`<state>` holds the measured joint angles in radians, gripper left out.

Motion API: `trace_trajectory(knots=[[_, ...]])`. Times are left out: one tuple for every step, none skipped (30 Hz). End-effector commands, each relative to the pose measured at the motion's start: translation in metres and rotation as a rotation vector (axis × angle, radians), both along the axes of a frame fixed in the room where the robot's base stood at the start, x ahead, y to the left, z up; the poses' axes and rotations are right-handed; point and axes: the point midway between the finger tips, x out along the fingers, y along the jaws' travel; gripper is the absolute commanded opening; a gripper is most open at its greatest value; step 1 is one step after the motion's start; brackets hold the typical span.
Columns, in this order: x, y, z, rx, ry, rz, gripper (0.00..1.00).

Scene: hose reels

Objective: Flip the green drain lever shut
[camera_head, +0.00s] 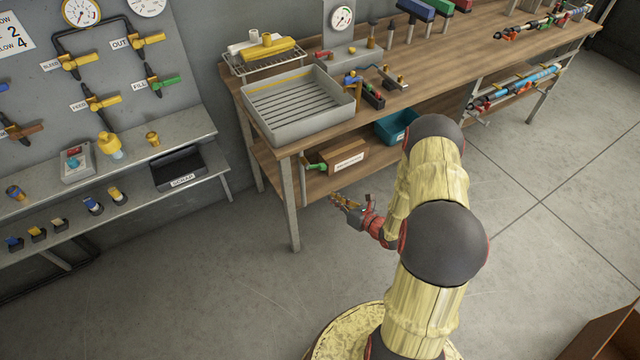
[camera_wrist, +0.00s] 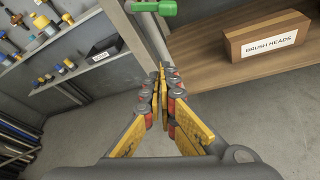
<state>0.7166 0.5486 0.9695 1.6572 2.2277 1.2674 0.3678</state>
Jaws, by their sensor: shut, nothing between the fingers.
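The green drain lever (camera_head: 316,167) sits on a grey vertical pipe under the grey sink basin (camera_head: 262,123). In the wrist view the green lever (camera_wrist: 155,7) lies roughly horizontal at the top edge, with its upper part cut off. My gripper (camera_head: 336,200) is shut and empty, in front of the lower shelf and below the lever. In the wrist view my gripper's fingertips (camera_wrist: 161,70) point toward the pipe, apart from the lever.
A brush heads box (camera_head: 345,158) stands on the lower shelf just right of the lever; it also shows in the wrist view (camera_wrist: 266,36). A bench leg (camera_head: 290,205) stands left of my gripper. A teal bin (camera_head: 396,128) is farther right. The floor in front is clear.

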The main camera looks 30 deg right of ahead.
Motion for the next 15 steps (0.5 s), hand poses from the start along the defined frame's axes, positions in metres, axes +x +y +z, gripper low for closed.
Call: trace_trajectory(knots=[[0.001,-0.006,0.001,0.015,-0.003,-0.030,0.00],[0.002,-0.008,0.003,0.025,-0.007,-0.044,0.00],[0.004,-0.008,0.004,0.038,-0.011,-0.046,0.00],[0.005,-0.007,0.004,0.045,-0.011,-0.046,0.00],[0.007,-0.006,0.003,0.046,-0.009,-0.047,0.00],[0.010,-0.006,0.002,0.047,-0.009,-0.047,0.00],[0.013,-0.005,0.000,0.047,-0.010,-0.046,0.00],[0.017,-0.005,-0.001,0.046,-0.010,-0.046,0.00],[0.022,-0.003,-0.003,0.045,-0.011,-0.043,0.00],[0.027,-0.002,-0.005,0.045,-0.011,-0.042,0.00],[0.032,-0.001,-0.007,0.046,-0.011,-0.044,0.00],[0.039,0.001,-0.009,0.046,-0.010,-0.042,0.00],[0.045,0.002,-0.011,0.045,-0.009,-0.042,0.00],[0.050,0.003,-0.013,0.044,-0.011,-0.042,0.00],[0.058,0.004,-0.015,0.044,-0.011,-0.042,0.00]])
